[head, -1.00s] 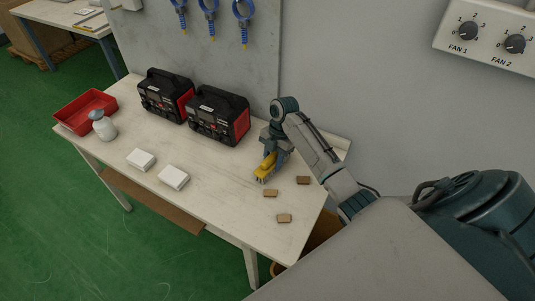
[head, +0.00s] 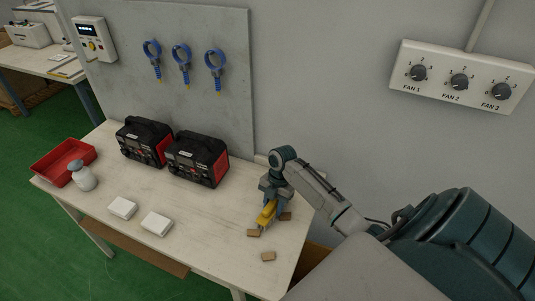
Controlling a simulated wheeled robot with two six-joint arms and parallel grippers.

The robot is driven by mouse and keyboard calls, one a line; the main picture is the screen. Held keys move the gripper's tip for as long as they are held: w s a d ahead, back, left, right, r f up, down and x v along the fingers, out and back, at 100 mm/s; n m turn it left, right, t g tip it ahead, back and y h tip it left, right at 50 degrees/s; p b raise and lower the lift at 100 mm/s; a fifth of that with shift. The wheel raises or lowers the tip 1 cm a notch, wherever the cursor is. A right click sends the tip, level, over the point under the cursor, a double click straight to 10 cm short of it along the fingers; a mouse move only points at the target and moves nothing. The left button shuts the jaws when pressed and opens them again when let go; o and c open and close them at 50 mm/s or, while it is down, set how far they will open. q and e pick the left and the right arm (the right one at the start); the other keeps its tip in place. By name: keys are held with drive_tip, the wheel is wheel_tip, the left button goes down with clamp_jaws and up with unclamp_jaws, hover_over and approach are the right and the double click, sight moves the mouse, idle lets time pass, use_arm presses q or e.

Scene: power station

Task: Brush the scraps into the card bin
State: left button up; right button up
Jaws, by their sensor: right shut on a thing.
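My right gripper (head: 270,199) is shut on a yellow brush (head: 266,215), held low at the right part of the table (head: 205,240). Three small brown scraps lie on the table around it: one (head: 253,233) just in front of the brush's left side, one (head: 285,216) close on its right, and one (head: 268,256) nearer the front edge. Whether the brush touches the tabletop or a scrap I cannot tell. A brown card surface (head: 313,256), likely the card bin, shows below the table's right end, mostly hidden by my arm. My left gripper is not in view.
Two black and red power units (head: 197,159) stand at the back. Blue tools (head: 182,66) hang on the wall panel. The front middle is clear.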

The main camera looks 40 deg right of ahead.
drive_tip(key=shift+s+d+p, duration=0.5)
drive_tip(key=shift+s+p, duration=0.1)
drive_tip(key=shift+s, duration=0.4)
drive_tip(key=shift+s+d+p, duration=0.45)
drive_tip(key=shift+s+p, duration=0.2)
drive_tip(key=shift+s, duration=0.3)
drive_tip(key=shift+s+d+p, duration=0.5)
drive_tip(key=shift+s+p, duration=0.1)
drive_tip(key=shift+s, duration=0.4)
drive_tip(key=shift+s+d+r+p, duration=0.1)
drive_tip(key=shift+s+d+p, duration=0.4)
drive_tip(key=shift+s, duration=0.5)
drive_tip(key=shift+s+d+f+p, duration=0.1)
drive_tip(key=shift+s+d+p, duration=0.4)
drive_tip(key=shift+s, duration=0.45)
drive_tip(key=shift+s+d+r+p, duration=0.1)
drive_tip(key=shift+s+d+p, duration=0.4)
drive_tip(key=shift+s, duration=0.5)
drive_tip(key=shift+s+d, duration=0.4)
drive_tip(key=shift+s, duration=0.25)
wheel_tip(320, 180, up, 7)
drive_tip(key=p, duration=0.3)
drive_tip(key=shift+p, duration=0.35)
drive_tip(key=shift+a, duration=0.1)
